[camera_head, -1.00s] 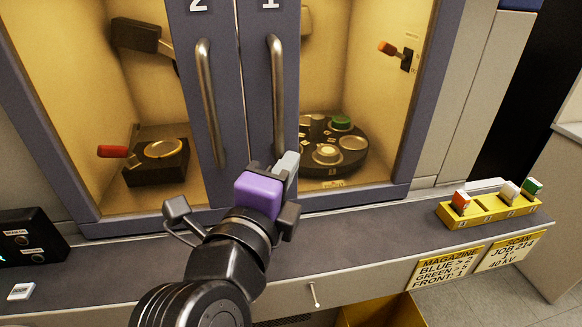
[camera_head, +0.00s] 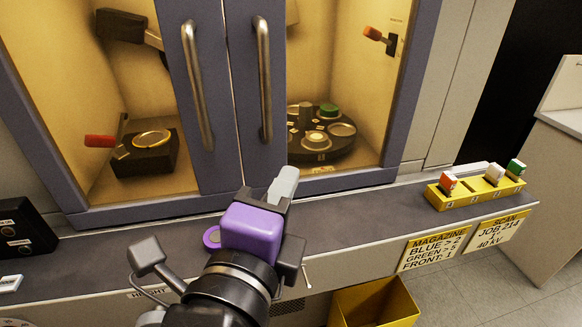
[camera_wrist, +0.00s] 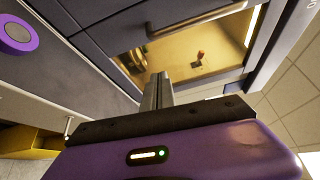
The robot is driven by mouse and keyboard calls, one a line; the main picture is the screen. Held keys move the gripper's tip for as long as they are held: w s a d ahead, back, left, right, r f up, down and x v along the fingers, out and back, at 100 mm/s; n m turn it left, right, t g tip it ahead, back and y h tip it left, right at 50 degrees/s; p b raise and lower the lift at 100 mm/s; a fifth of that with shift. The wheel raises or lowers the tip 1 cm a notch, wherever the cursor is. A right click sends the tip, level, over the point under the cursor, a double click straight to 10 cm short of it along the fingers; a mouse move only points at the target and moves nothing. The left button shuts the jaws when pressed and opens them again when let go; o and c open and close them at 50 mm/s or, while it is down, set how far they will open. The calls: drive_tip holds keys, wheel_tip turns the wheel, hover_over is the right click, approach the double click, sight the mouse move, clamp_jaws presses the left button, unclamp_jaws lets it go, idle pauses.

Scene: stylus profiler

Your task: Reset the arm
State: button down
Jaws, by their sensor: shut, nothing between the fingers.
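My arm rises from the bottom of the head view. Its purple wrist body (camera_head: 252,230) carries my gripper (camera_head: 284,184), which is shut and empty, above the counter in front of the cabinet. In the wrist view the closed fingers (camera_wrist: 157,92) point toward the cabinet window. The two cabinet doors, marked 2 and 1 in the earlier view, are shut, with metal handles (camera_head: 196,85) and (camera_head: 264,80). The fingers look apart from the handles.
Behind the glass are a dark round carousel (camera_head: 335,142) and a black stage (camera_head: 145,155). A yellow rack (camera_head: 470,197) with several capped pieces stands on the counter at right. A yellow bin (camera_head: 375,305) is below. A black control box (camera_head: 22,228) sits at left.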

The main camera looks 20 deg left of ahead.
drive_tip(key=shift+s+d, duration=0.1)
drive_tip(key=shift+s, duration=0.35)
